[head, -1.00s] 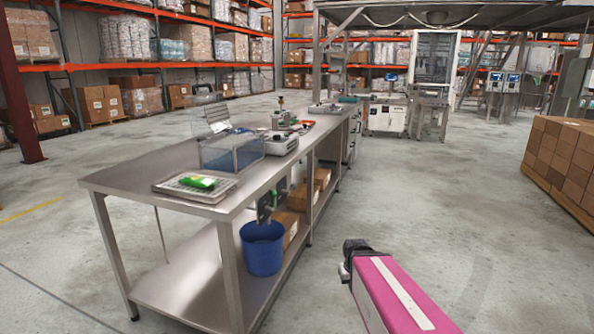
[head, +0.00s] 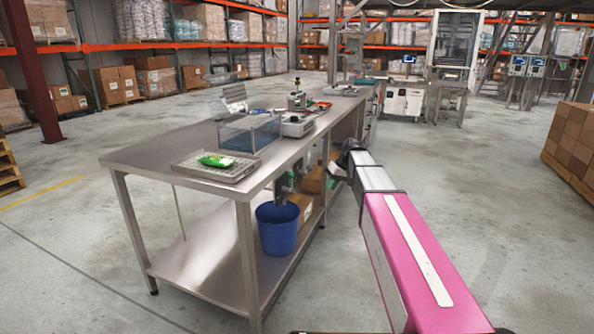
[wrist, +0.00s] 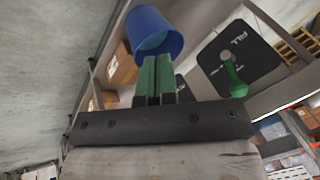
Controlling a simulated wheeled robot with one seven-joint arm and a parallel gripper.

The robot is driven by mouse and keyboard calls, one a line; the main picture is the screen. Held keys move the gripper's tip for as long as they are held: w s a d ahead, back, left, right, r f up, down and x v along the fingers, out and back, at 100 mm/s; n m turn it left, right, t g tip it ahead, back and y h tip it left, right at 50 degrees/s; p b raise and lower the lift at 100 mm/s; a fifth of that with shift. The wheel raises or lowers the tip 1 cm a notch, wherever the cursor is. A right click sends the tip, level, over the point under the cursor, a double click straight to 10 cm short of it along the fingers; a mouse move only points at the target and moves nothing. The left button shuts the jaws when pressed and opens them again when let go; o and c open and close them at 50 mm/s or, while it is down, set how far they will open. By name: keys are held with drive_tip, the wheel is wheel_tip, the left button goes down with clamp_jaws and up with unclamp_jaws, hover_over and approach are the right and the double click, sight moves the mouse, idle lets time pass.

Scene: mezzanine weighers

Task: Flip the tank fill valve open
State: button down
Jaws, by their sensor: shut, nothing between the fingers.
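The fill valve shows in the wrist view as a green lever (wrist: 234,76) on a black plate marked FILL (wrist: 243,45), right of my gripper. In the head view, dark valve parts (head: 284,182) hang under the bench top, too small to read. My gripper (wrist: 158,66) is shut and empty, its green fingers together, apart from the lever in the picture. The fingers partly cover another dark plate (wrist: 185,88). In the head view my gripper (head: 334,171) is beside the bench's right side. A clear tank with a blue base (head: 250,136) stands on the bench.
A blue bucket (head: 278,228) stands on the lower shelf of the steel bench (head: 155,163); it also shows in the wrist view (wrist: 154,32). Cartons (head: 301,207) sit behind it. A tray with a green item (head: 241,172) lies on top.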

drive_tip(key=w+a+r+n+y, duration=0.1)
drive_tip(key=w+a+r+n, duration=0.1)
drive_tip(key=w+r, duration=0.3)
drive_tip(key=w+a+r+n+y, duration=0.1)
drive_tip(key=w+a+r, duration=0.2)
drive_tip(key=r, duration=0.5)
drive_tip(key=s+a+f, duration=0.2)
drive_tip(key=a+f, duration=0.6)
drive_tip(key=f, duration=0.1)
drive_tip(key=shift+a, duration=0.3)
drive_tip(key=shift+s, duration=0.1)
drive_tip(key=shift+s+a+r+n+t+h, duration=0.25)
drive_tip(key=shift+s+t, duration=0.15)
drive_tip(key=shift+s, duration=0.25)
drive_tip(key=shift+s+a+r+n+t+h, duration=0.2)
drive_tip(key=shift+s+t, duration=0.2)
drive_tip(key=shift+s, duration=0.2)
drive_tip(key=shift+w+f, duration=0.1)
drive_tip(key=shift+w, duration=0.05)
